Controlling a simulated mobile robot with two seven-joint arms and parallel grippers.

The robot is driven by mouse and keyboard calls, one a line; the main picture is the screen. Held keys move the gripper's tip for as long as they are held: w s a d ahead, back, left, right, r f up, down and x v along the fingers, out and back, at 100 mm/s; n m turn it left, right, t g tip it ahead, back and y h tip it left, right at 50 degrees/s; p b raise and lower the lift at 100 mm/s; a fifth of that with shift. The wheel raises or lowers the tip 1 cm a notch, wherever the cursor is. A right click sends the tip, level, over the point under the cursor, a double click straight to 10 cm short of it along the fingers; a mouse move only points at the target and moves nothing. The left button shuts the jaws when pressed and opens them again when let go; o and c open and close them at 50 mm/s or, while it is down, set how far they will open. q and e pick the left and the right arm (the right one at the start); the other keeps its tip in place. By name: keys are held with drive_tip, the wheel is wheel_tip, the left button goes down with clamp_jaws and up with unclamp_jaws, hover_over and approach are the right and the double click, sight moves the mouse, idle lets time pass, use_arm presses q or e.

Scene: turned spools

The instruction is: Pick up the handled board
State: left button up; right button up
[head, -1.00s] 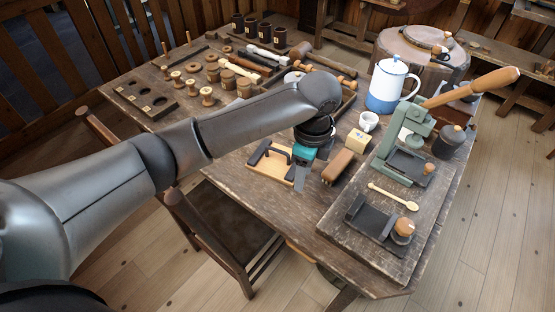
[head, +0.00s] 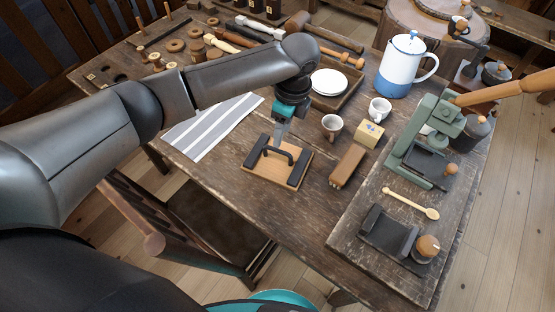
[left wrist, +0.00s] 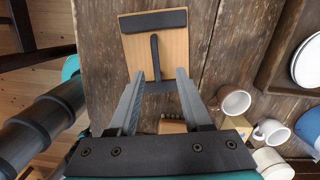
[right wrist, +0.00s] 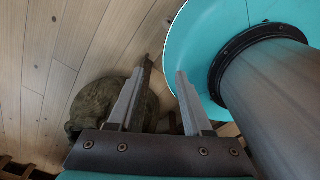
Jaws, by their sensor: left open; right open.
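The handled board (head: 262,175) lies flat on the worn table. It is light wood with dark strips at two ends and a dark bar handle (head: 279,153) across its middle. My left gripper (head: 282,137) is just above the board, pointing down near the handle. In the left wrist view the board (left wrist: 172,48) lies ahead of the open fingers (left wrist: 160,75), with the handle between their lines; I cannot tell whether they touch it. My right gripper (right wrist: 163,72) is open and empty, away from the table, above the floor.
A brown brush-like block (head: 347,166), a yellowish box (head: 369,133) and cups (head: 332,127) stand right of the board. A striped cloth (head: 210,125) lies to its left. A raised slab with a green press (head: 425,140) fills the table's right side. A chair stands at the front.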

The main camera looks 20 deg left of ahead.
sight(278, 150)
use_arm(q)
wheel_tip(278, 150, down, 2)
drive_tip(key=shift+a+f, duration=0.15)
drive_tip(key=shift+f, duration=0.45)
drive_tip(key=shift+a+f+b, duration=0.1)
drive_tip(key=shift+f+b, duration=0.25)
drive_tip(key=shift+b, duration=0.05)
drive_tip(key=f, duration=0.1)
drive_tip(key=f+b, duration=0.1)
drive_tip(key=f, duration=0.2)
drive_tip(key=shift+s+a+f, duration=0.1)
drive_tip(key=shift+s+a, duration=0.15)
drive_tip(key=shift+s, duration=0.05)
use_arm(e)
drive_tip(key=shift+w+a+f, duration=0.25)
drive_tip(key=shift+w+f, duration=0.75)
drive_tip(key=shift+f, duration=0.15)
use_arm(q)
drive_tip(key=shift+c, duration=1.3)
clamp_jaws()
use_arm(e)
drive_tip(key=shift+s, duration=0.2)
drive_tip(key=shift+d, duration=0.15)
